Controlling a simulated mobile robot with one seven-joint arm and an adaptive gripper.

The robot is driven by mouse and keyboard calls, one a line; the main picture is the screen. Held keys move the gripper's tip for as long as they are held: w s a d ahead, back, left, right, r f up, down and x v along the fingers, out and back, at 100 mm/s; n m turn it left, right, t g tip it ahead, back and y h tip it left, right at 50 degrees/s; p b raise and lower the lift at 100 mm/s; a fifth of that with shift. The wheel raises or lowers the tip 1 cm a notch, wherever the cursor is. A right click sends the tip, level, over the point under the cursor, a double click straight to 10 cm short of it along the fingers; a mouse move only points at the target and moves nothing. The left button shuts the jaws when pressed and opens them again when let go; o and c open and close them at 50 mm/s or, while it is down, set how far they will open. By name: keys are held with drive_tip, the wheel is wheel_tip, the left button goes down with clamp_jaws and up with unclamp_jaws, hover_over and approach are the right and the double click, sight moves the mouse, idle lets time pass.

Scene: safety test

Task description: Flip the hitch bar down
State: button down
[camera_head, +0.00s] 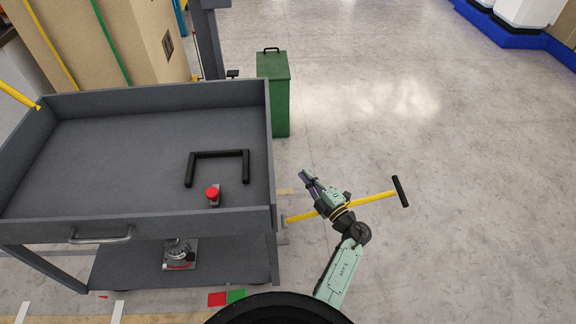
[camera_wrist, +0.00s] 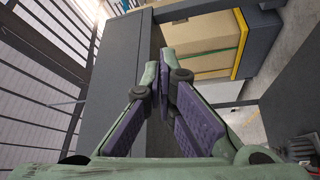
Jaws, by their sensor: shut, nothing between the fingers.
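A yellow bar (camera_head: 375,198) with a black crosspiece (camera_head: 401,191) at its outer end appears to be the hitch bar. It sticks out to the right from the grey cart's (camera_head: 125,222) right side. My gripper (camera_head: 306,175) is beside the cart's right wall, and my wrist crosses in front of the bar's middle, hiding part of it. I cannot tell whether they touch. In the wrist view my gripper's purple-padded fingers (camera_wrist: 165,85) come together with nothing between them. The bar is not clearly visible there.
A black U-shaped handle (camera_head: 220,153) and a red button (camera_head: 212,194) are at the cart's front right. A green bin (camera_head: 273,95) stands behind my gripper. Cardboard boxes (camera_head: 150,40) stand at the back left. The floor to the right (camera_head: 480,180) is clear.

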drive_tip(key=a+n+g+p, duration=0.1)
drive_tip(key=a+n+p, duration=0.1)
drive_tip(key=a, duration=0.4)
drive_tip(key=shift+r, duration=0.4)
drive_tip(key=shift+a+r, duration=0.1)
